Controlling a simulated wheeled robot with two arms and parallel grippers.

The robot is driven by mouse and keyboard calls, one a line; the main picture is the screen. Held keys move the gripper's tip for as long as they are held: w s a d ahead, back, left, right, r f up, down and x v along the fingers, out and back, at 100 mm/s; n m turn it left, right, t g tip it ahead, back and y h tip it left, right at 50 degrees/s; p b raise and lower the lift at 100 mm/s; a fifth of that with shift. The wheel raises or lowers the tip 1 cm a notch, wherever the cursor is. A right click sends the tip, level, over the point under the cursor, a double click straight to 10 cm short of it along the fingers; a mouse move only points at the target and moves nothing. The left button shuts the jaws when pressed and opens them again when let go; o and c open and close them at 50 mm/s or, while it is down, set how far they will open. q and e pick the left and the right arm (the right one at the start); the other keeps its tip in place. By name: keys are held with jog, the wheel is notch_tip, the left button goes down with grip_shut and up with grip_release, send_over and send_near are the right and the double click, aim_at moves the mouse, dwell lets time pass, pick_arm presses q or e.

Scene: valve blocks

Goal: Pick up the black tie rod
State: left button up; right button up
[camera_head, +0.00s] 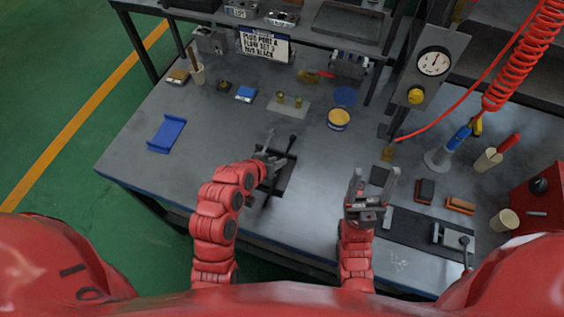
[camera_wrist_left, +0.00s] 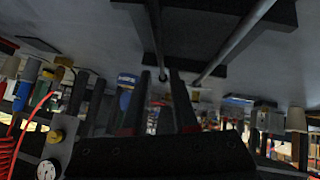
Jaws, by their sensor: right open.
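A dark rack (camera_head: 287,180) with slim rods lies on the bench, just right of my left gripper. In the left wrist view, a thin dark rod (camera_wrist_left: 157,42) runs down from a black block, and its end shows between the fingertips. A second, greyer rod (camera_wrist_left: 232,42) slants to its right. I cannot tell for certain which is the black tie rod. My left gripper (camera_head: 268,148) is at the rack; its fingers (camera_wrist_left: 161,85) look apart, with no clear contact on the rod. My right gripper (camera_head: 373,178) is open and empty above the bench.
A blue cradle (camera_head: 167,134) lies at the left. A yellow-rimmed tub (camera_head: 338,119) and a blue disc (camera_head: 344,96) stand behind. A gauge panel (camera_head: 432,66) and red coiled hose (camera_head: 515,55) are at the right. Bench (camera_head: 225,135) space left of the rack is clear.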

aim_at(285, 156)
pick_arm(q)
jog(key=p+x, duration=0.1)
jog(key=x, duration=0.2)
jog(key=shift+w+r, duration=0.15)
jog(key=shift+w, duration=0.1)
jog(key=shift+w+d+f, duration=0.1)
jog(key=shift+w+f, duration=0.05)
jog(key=shift+f, duration=0.15)
grip_shut()
